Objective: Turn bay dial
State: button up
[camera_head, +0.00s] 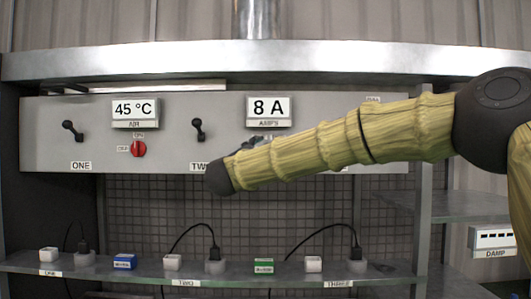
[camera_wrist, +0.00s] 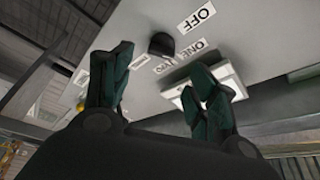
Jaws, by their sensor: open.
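In the wrist view a dark round knob (camera_wrist: 161,45) stands out from the grey panel. White labels surround it, including OFF (camera_wrist: 196,17) and ONE (camera_wrist: 197,48); the others are hard to read. My gripper (camera_wrist: 160,68) is open, its two dark green fingers spread wide on either side of the knob's line. The knob is beyond the fingertips, and nothing is between them. In the head view my arm crosses the right half of the control panel (camera_head: 60,120) and hides the knob and most of my gripper.
The panel carries two black levers (camera_head: 70,130) (camera_head: 197,129), a red dial (camera_head: 138,149), a 45 °C display (camera_head: 135,107) and an 8 A display (camera_head: 268,105). Below, a shelf (camera_head: 130,277) bears plugs, cords and small blocks. A DAMP box (camera_head: 491,237) hangs at the right.

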jog(key=shift+v, duration=2.6)
